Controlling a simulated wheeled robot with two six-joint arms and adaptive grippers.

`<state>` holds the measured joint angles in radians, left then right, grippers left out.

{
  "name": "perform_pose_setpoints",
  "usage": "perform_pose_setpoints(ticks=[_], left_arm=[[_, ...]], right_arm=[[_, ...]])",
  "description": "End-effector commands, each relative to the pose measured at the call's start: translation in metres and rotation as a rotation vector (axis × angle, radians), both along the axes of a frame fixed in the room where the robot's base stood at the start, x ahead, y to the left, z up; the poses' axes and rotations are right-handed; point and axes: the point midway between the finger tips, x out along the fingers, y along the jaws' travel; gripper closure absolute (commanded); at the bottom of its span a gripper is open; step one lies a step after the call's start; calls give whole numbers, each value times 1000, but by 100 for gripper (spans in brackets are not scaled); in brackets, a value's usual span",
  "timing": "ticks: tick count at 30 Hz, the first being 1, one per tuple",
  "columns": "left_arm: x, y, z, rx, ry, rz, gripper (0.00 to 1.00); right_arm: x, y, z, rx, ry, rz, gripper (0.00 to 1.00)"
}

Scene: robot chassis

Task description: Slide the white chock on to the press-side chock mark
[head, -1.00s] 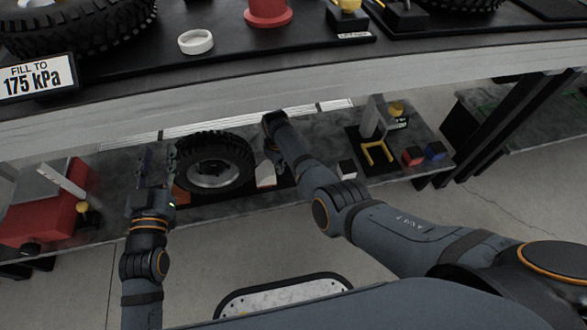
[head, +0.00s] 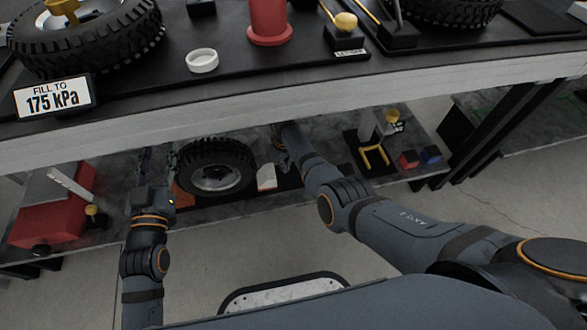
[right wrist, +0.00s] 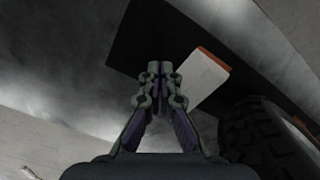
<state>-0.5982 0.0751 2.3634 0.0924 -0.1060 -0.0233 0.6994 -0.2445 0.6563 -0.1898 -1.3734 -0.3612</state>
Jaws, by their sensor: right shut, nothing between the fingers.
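The white chock (head: 266,178), with an orange-red edge, sits on the lower shelf just right of the black tyre (head: 214,167). In the right wrist view the white chock (right wrist: 203,80) lies right beside my right gripper's fingertips (right wrist: 160,68), which are shut and empty; whether they touch it I cannot tell. In the head view my right gripper (head: 280,160) is small and partly hidden under the bench edge, just right of the chock. My left gripper (head: 157,165) is open and empty, left of the tyre. I cannot make out the chock mark.
An orange piece (head: 182,195) lies at the tyre's left. A press-like device with a yellow fork (head: 375,158) stands to the right, near red (head: 408,159) and blue (head: 431,155) blocks. A red box (head: 50,210) stands far left. The bench top (head: 300,92) overhangs the shelf.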

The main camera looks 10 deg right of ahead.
Motion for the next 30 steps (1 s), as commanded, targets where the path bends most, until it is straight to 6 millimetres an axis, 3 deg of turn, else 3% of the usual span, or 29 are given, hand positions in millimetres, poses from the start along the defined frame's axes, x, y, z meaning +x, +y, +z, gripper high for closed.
perform_pose_setpoints(ticks=[1,13,30], left_arm=[[0,0,13,0,0,0,60],[0,0,58,0,0,0,60],[0,0,59,-1,-6,0,60]], right_arm=[[0,0,13,0,0,0,100],[0,0,55,0,2,0,100],[0,0,53,-1,1,0,100]])
